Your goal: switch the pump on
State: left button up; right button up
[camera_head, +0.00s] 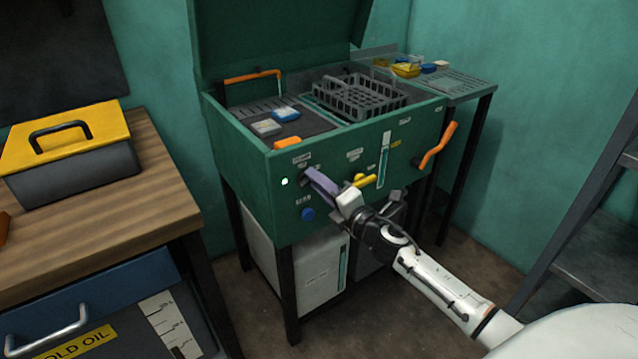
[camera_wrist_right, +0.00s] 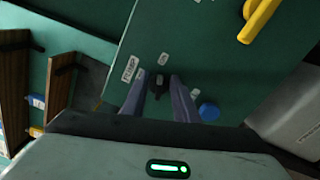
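A green parts-washer cabinet (camera_head: 261,196) stands in the middle, with controls on its front panel. In the head view my right gripper (camera_head: 318,181) reaches the panel's left part and hides much of the knob. A green light (camera_head: 284,181) glows left of it. My left gripper is out of view.
A blue button (camera_head: 307,214) is below the gripper and a yellow handle (camera_head: 364,180) is to its right. An orange lever (camera_head: 438,145) sticks out at the panel's right. A wooden bench (camera_head: 120,195) with a yellow-lidded toolbox (camera_head: 68,137) stands left; shelving (camera_head: 590,245) is right.

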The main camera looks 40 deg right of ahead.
jog(key=s, duration=1)
jog(key=shift+s, duration=0.15)
